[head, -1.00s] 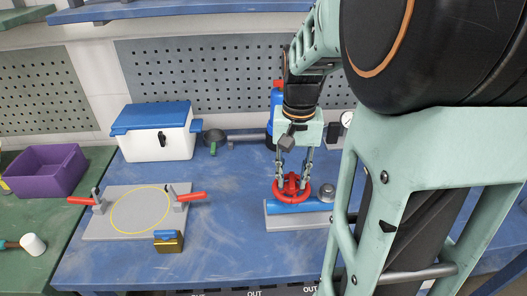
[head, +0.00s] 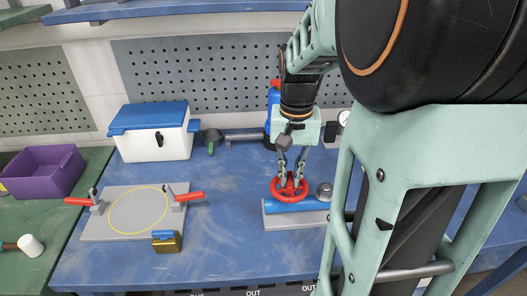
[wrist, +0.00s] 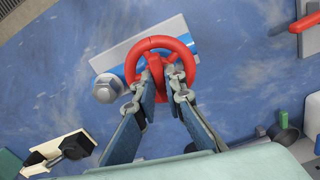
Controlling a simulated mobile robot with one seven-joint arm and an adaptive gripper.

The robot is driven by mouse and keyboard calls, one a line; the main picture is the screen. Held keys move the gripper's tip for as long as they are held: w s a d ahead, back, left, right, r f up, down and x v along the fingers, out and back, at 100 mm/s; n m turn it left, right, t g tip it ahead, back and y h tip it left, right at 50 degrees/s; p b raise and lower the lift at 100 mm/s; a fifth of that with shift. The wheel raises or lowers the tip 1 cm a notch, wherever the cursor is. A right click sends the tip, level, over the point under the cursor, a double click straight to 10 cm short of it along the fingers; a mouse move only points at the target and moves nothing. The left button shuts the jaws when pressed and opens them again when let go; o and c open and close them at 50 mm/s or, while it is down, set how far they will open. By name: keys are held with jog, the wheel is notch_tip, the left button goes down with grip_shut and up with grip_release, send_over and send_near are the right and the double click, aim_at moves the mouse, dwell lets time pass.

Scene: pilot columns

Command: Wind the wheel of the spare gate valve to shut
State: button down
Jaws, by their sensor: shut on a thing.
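The red handwheel (head: 289,199) sits on top of the spare gate valve's blue pipe body (head: 312,205), which lies on a grey base plate (head: 297,219) on the blue bench. My gripper (head: 290,181) points down at the wheel from above and is shut on it. In the wrist view, my gripper's fingers (wrist: 163,76) reach inside the red wheel's ring (wrist: 160,42), close together around its red middle part. The fingers hide part of the hub and the near rim. A round metal fitting (wrist: 106,87) stands beside the wheel.
A grey plate (head: 98,228) with red-handled clamps and a yellow circle lies to the left, with a brass and blue block (head: 167,244) at its corner. A white box with a blue lid (head: 153,140) and a blue bottle (head: 274,103) stand behind. Bare bench lies between plate and valve.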

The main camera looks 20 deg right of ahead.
dwell(0.4)
jog(key=m, duration=0.4)
jog(key=shift+m+p, duration=0.4)
jog(key=m+p, duration=0.1)
jog(key=m, duration=0.3)
jog(key=shift+m, duration=0.4)
jog(key=m+p, duration=0.1)
jog(key=m, duration=0.3)
jog(key=shift+m, duration=0.4)
